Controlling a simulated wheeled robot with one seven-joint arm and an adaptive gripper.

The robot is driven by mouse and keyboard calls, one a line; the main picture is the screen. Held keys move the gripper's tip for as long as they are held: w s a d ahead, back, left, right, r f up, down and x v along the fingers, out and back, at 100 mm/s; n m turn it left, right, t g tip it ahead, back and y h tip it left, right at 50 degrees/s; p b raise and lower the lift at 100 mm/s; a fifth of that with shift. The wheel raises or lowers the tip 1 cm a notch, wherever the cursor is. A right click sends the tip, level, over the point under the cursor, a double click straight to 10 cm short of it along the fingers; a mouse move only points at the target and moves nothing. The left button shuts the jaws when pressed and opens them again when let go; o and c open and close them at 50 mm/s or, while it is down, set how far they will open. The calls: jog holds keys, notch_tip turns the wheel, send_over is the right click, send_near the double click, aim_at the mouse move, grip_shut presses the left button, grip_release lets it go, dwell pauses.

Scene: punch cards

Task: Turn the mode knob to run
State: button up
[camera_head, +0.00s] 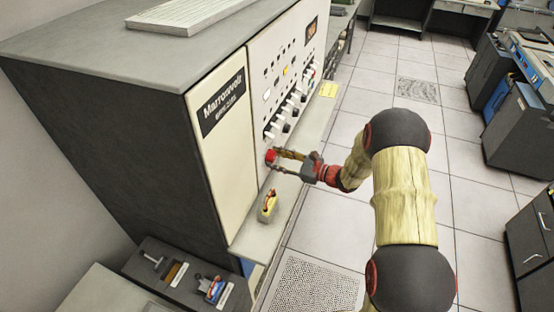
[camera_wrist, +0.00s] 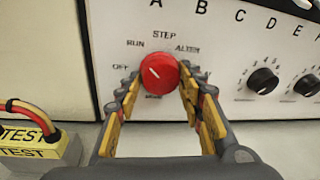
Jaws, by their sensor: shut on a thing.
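The mode knob (camera_wrist: 160,72) is a round red knob on the cream front panel. Labels OFF, RUN, STEP and ALTER arc around it. Its short white mark slants to the upper left, roughly toward RUN; the exact setting is hard to read. In the head view the red knob (camera_head: 270,156) is low on the panel's face. My gripper (camera_wrist: 161,84) is shut on the knob, with one finger on each side. In the head view my gripper (camera_head: 275,160) reaches to it from the right. The fingers partly hide the label below the knob.
Black knobs (camera_wrist: 263,81) sit to the right of the red one. A yellow test block (camera_head: 268,206) with a red lead lies on the ledge below. A switch box (camera_head: 212,288) is at lower left. Tiled floor (camera_head: 330,215) lies open to the right.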

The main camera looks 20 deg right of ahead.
jog(key=o, duration=1.2)
jog(key=shift+c, duration=0.2)
jog(key=v, duration=1.2)
